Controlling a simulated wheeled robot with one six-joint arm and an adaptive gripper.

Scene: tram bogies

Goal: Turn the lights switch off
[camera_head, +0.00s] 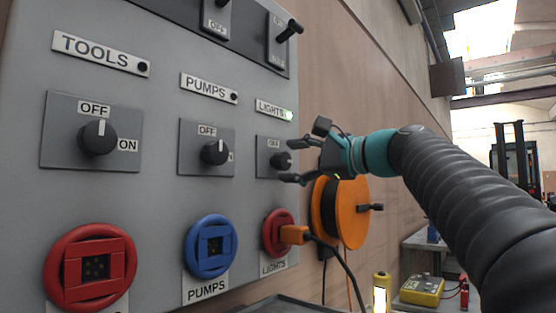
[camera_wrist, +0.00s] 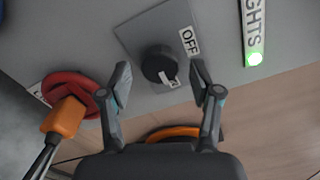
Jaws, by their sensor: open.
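The lights switch (camera_head: 280,160) is a black round knob on a small grey plate, the rightmost of the knobs on the panel. In the wrist view its knob (camera_wrist: 157,62) has a white mark turned away from the OFF label (camera_wrist: 190,40), toward a second label partly covered by the knob. The green lamp (camera_head: 287,115) beside the LIGHTS label is lit, also in the wrist view (camera_wrist: 254,58). My gripper (camera_head: 291,160) is open and faces the knob from the right. In the wrist view its fingers stand either side of the knob; contact cannot be told.
The tools knob (camera_head: 98,138) and pumps knob (camera_head: 214,152) are to the left. Below are red and blue sockets (camera_head: 211,247); an orange plug (camera_head: 293,234) with a black cable sits in the lights socket. An orange reel (camera_head: 347,212) hangs just behind my gripper.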

